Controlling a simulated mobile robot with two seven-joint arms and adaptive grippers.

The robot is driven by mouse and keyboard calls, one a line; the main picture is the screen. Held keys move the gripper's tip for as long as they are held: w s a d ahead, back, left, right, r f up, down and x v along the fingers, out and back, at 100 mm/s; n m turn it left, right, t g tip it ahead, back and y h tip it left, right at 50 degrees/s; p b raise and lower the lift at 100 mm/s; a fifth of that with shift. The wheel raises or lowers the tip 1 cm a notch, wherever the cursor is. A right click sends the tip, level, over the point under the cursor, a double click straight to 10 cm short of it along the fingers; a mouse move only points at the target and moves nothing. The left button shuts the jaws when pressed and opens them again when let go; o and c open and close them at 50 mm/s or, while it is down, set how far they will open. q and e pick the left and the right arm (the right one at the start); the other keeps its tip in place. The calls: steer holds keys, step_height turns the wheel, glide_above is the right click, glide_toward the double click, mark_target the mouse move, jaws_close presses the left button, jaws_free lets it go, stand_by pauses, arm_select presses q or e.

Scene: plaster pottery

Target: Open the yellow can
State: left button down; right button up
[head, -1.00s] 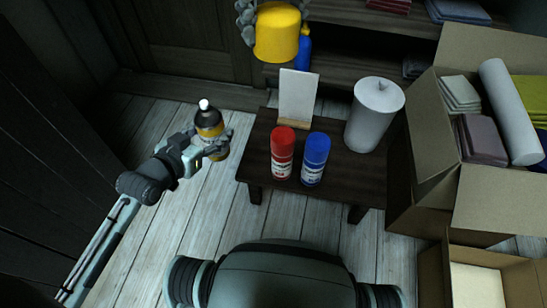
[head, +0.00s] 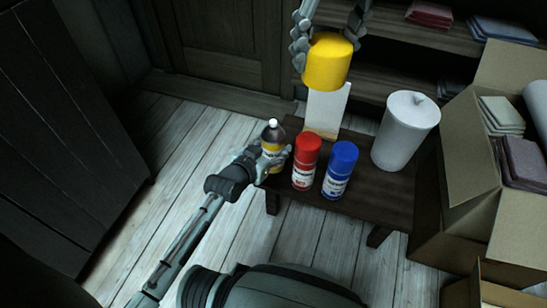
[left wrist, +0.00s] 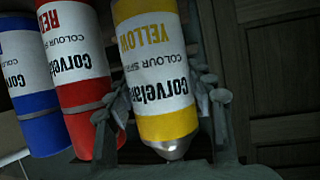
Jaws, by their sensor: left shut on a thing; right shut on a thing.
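The yellow can (head: 271,148) is upright, uncapped, with a dark shoulder and a pale nozzle. My left gripper (head: 272,157) is shut around its body at the table's left edge, beside the red can (head: 306,162). I cannot tell whether its base touches the table. The left wrist view shows its label (left wrist: 155,62) upside down between the fingers. The yellow cap (head: 327,65) is held high in my right gripper (head: 328,42), in front of the upright white board and apart from the can.
The blue can (head: 341,170) stands right of the red can on the dark table (head: 375,205). An open carton (head: 475,175) is at the right. The floor at left is clear.

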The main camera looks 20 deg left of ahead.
mark_target(273, 156)
arm_select(q)
steer(key=shift+f+b, duration=0.8)
steer(key=shift+f, duration=1.1)
steer(key=shift+f, duration=0.2)
steer(key=c, duration=0.6)
jaws_free()
